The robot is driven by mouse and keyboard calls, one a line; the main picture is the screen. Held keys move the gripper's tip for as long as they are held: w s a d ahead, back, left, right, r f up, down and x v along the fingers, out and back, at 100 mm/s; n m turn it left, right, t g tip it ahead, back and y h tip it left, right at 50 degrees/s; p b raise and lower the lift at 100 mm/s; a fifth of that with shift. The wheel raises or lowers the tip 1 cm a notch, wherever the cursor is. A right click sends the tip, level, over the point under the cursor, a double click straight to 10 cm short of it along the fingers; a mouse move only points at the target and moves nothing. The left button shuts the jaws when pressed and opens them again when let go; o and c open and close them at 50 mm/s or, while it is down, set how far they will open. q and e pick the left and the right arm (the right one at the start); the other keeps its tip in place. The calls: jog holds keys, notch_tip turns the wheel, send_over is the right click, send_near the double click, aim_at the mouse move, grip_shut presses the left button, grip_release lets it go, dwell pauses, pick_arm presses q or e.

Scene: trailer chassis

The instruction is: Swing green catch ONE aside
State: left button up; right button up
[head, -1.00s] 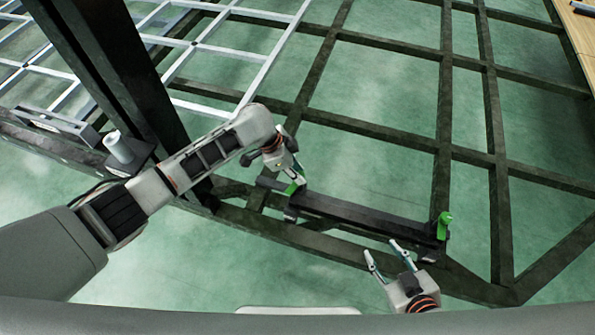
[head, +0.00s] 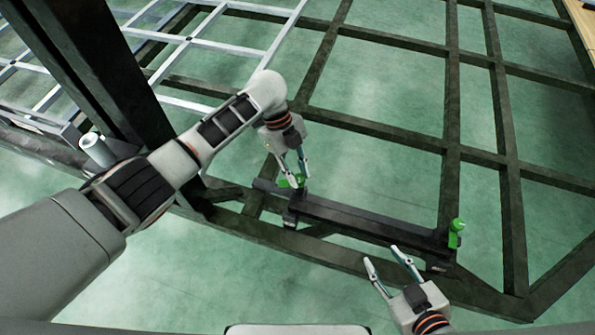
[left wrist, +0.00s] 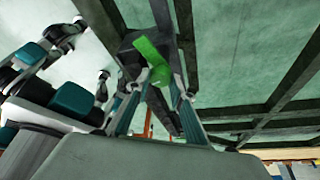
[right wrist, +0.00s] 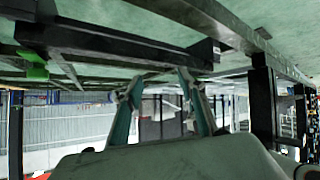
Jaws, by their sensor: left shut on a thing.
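A black bar (head: 360,217) lies along the dark chassis beam, with a green catch at each end. The left-end green catch (head: 284,182) is between the fingers of my left gripper (head: 293,182), which is shut on it. This catch (left wrist: 151,52) also shows in the left wrist view, slanting across between the fingertips. The right-end green catch (head: 456,232) stands up at the bar's other end. I cannot tell from markings which catch is ONE. My right gripper (head: 385,257) is open and empty, in front of the bar's right end.
A dark upright post (head: 100,70) rises at the left, close to my left arm. Crossing dark chassis beams (head: 450,110) spread behind the bar with open floor between them. A pale grid frame (head: 190,45) lies at the back left.

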pick_arm(q)
jog(key=shift+f+m+g+y+b, duration=0.15)
jog(key=shift+m+y+b, duration=0.1)
jog(key=shift+m, duration=0.5)
jog(key=shift+f+m+g+y+b, duration=0.15)
jog(key=shift+m+y+b, duration=0.1)
jog(key=shift+m, duration=0.5)
jog(key=shift+r+m, duration=0.15)
jog(key=shift+m, duration=0.15)
pick_arm(e)
jog(key=shift+a, duration=0.2)
pick_arm(q)
jog(key=o, duration=1.1)
pick_arm(e)
jog(key=shift+f, duration=0.1)
pick_arm(q)
jog(key=shift+r, duration=0.1)
jog(key=shift+w, duration=0.1)
jog(key=v, duration=1.2)
